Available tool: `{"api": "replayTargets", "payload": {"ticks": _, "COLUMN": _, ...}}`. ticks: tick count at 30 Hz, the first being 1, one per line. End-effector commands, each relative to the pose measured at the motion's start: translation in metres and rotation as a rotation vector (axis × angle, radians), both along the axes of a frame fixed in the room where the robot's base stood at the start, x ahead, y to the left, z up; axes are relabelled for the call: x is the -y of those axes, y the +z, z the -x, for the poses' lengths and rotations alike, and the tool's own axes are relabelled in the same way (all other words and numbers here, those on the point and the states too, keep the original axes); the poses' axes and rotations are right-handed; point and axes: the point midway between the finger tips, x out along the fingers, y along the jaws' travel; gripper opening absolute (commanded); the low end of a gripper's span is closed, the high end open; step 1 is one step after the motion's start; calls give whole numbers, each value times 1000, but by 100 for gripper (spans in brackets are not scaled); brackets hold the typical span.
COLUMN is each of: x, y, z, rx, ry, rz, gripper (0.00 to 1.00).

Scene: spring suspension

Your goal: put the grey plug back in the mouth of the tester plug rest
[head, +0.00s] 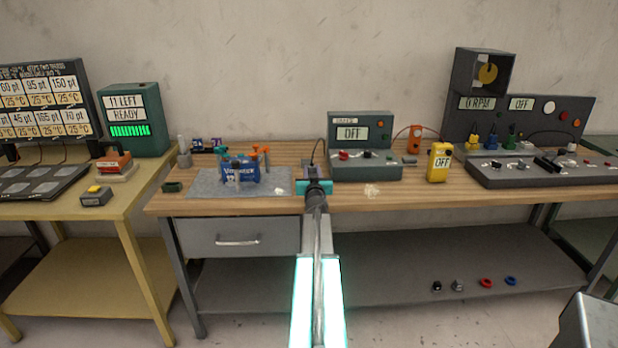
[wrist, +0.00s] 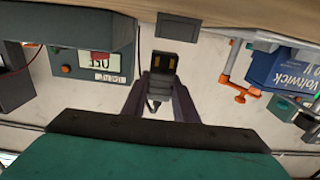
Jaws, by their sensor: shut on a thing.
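My gripper (head: 315,186) is over the front part of the wooden bench, left of the grey tester (head: 365,160). In the wrist view, which is upside down, its two fingers (wrist: 162,82) are shut on the grey plug (wrist: 164,62). The plug is dark, with two gold contacts on the end facing away from my gripper, and a cord shows by it. A small dark block (wrist: 183,24), which looks like the tester plug rest, stands on the bench just beyond the plug, apart from it and slightly to the right. I cannot make out its mouth. The gripper mostly hides this spot in the head view.
A blue battery (head: 239,170) with orange and teal clamps sits on a grey mat (head: 207,186) to the left. A yellow meter (head: 439,163) and a larger dark test bench (head: 525,174) stand to the right. The tester's body stands close beside my gripper.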

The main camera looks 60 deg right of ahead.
Motion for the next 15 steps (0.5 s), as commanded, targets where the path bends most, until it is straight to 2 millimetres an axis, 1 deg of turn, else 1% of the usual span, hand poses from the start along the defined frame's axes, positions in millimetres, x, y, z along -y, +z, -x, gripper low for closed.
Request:
{"api": "replayTargets", "payload": {"ticks": 5, "x": 6, "y": -2, "z": -8, "rx": 1, "ry": 0, "rz": 0, "gripper": 0}}
{"api": "replayTargets", "payload": {"ticks": 10, "x": 17, "y": -5, "z": -24, "rx": 1, "ry": 1, "rz": 0, "gripper": 0}}
{"api": "replayTargets", "payload": {"ticks": 11, "x": 17, "y": -9, "z": -24, "rx": 2, "ry": 0, "rz": -1, "gripper": 0}}
{"api": "replayTargets", "payload": {"ticks": 12, "x": 15, "y": -18, "z": -22, "rx": 0, "ry": 0, "rz": -1, "gripper": 0}}
{"api": "replayTargets", "payload": {"ticks": 15, "x": 15, "y": -26, "z": -22, "rx": 2, "ry": 0, "rz": -1, "gripper": 0}}
